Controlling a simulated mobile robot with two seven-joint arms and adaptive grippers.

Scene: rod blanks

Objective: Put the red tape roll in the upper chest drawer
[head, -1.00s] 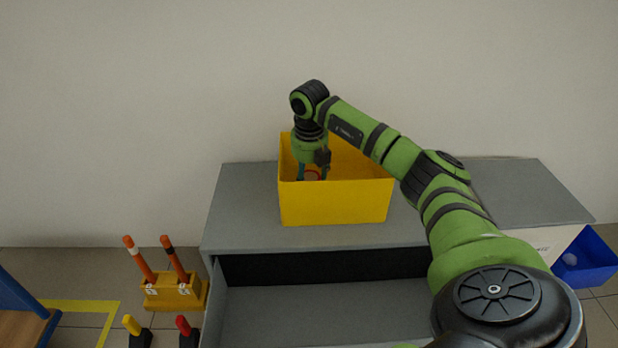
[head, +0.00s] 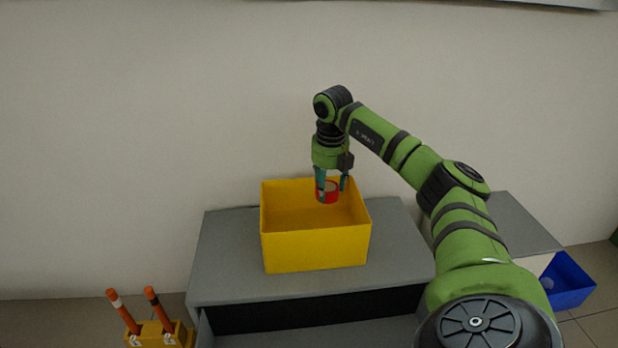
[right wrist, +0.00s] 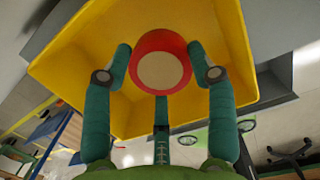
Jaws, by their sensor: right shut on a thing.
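The red tape roll (head: 327,196) is held between the fingertips of my right gripper (head: 332,187), which is shut on it. The roll hangs over the yellow bin (head: 315,249), near the level of its rim. In the right wrist view, the roll (right wrist: 160,63) sits between the green fingers (right wrist: 160,72), with the yellow bin (right wrist: 215,30) behind it. The upper drawer (head: 350,334) of the grey chest (head: 230,250) is pulled open at the bottom of the head view. Only part of its inside shows. My left gripper is not in view.
The yellow bin stands on the chest top, with bare top to its left. A blue bin (head: 570,285) is at the right, beyond a second grey top (head: 510,225). Orange rods (head: 122,310) stand in a yellow holder (head: 160,336) at lower left.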

